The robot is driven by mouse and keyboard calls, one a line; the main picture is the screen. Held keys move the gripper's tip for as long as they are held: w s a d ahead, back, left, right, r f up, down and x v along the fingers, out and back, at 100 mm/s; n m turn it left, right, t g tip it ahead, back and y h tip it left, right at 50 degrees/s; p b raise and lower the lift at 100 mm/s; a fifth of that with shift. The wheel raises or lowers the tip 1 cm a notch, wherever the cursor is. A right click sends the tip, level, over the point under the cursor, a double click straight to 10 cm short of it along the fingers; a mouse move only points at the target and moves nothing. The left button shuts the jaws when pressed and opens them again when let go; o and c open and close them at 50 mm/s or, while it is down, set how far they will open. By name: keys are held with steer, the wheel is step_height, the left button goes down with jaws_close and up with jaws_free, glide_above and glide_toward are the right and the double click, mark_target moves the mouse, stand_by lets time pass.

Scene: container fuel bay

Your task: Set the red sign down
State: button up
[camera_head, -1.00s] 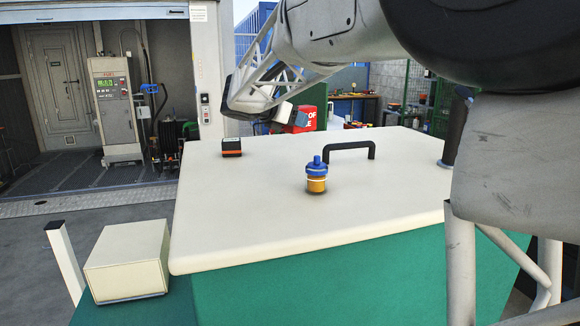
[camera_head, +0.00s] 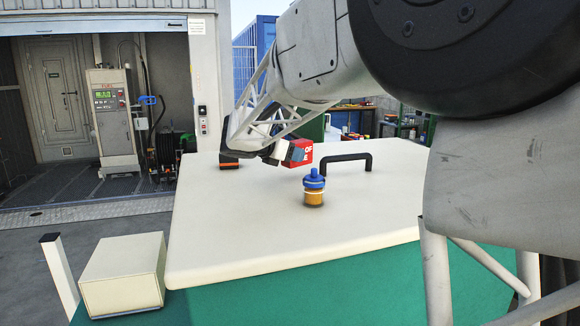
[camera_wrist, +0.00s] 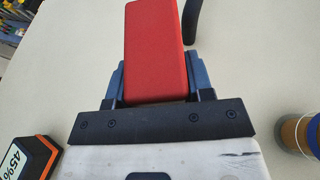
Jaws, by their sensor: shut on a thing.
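The red sign (camera_head: 303,147) is a red block with white lettering, partly hidden by my gripper in the head view. It also shows in the wrist view (camera_wrist: 155,50) as a plain red face between the two blue-grey fingers. My gripper (camera_wrist: 157,82) is shut on the red sign. In the head view my gripper (camera_head: 284,151) is low over the cream lid (camera_head: 235,240), near its far side, left of the black handle. I cannot tell whether the sign touches the lid.
A black-and-orange block (camera_head: 229,163) with a "45%" label stands left of my gripper. A blue-capped amber jar (camera_head: 314,188) stands nearer, to the right. A black handle (camera_head: 347,160) rises behind the jar. The lid's front left is clear.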

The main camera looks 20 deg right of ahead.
mark_target(285, 163)
steer(key=shift+f, duration=1.85)
steer(key=shift+f, duration=0.1)
steer(key=o, duration=1)
steer(key=shift+c, duration=0.2)
steer(key=shift+v, duration=6.05)
steer(key=shift+s, duration=0.15)
